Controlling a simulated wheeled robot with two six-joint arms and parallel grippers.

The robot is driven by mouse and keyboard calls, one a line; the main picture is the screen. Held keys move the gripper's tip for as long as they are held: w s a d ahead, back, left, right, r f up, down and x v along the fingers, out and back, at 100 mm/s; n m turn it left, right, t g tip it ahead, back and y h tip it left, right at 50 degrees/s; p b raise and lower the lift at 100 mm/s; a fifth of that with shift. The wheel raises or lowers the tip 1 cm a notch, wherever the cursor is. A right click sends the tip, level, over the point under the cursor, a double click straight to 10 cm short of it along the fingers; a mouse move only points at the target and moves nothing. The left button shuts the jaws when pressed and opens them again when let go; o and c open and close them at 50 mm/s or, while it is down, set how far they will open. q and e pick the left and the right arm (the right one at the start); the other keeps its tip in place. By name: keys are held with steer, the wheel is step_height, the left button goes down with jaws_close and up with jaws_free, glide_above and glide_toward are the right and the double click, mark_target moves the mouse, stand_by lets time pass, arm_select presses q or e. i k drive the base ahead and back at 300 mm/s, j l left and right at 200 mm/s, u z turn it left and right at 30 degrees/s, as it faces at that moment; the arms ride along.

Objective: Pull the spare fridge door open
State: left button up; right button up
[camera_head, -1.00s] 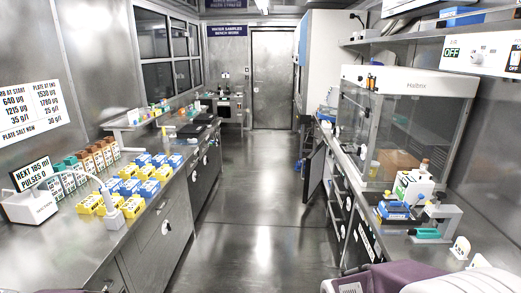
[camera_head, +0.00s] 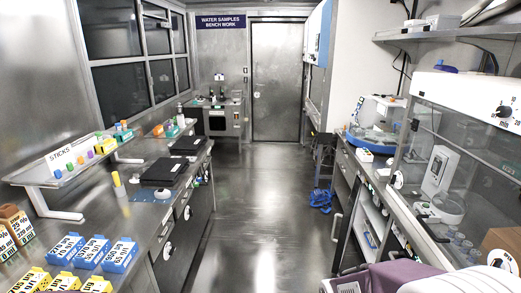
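A dark door panel (camera_head: 346,236) with a pale upright handle (camera_head: 336,228) stands out from the right-hand under-bench units into the aisle. Beside it, white shelves (camera_head: 369,232) with a blue item show inside an open unit. I cannot read a label that marks this as the spare fridge. Neither gripper shows; only purple and white parts of my own arm show at the bottom right, below the door.
The aisle floor (camera_head: 247,215) is clear in the middle. Blue items (camera_head: 321,199) lie on the floor at the right, beyond the door panel. The left bench (camera_head: 125,215) holds boxes and black devices. A glass cabinet (camera_head: 465,150) stands on the right bench.

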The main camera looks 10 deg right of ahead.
mark_target(347, 217)
steer(key=i+z, duration=0.25)
steer(key=i, duration=0.2)
steer(key=i+j+z, duration=0.25)
steer(key=i, duration=0.15)
steer(key=i+j+z, duration=0.25)
steer(key=i, duration=0.2)
steer(key=i+j+z, duration=0.6)
steer(key=z, duration=0.15)
steer(key=i+j+z, duration=0.35)
steer(key=i+u, duration=0.75)
steer(key=i, duration=0.25)
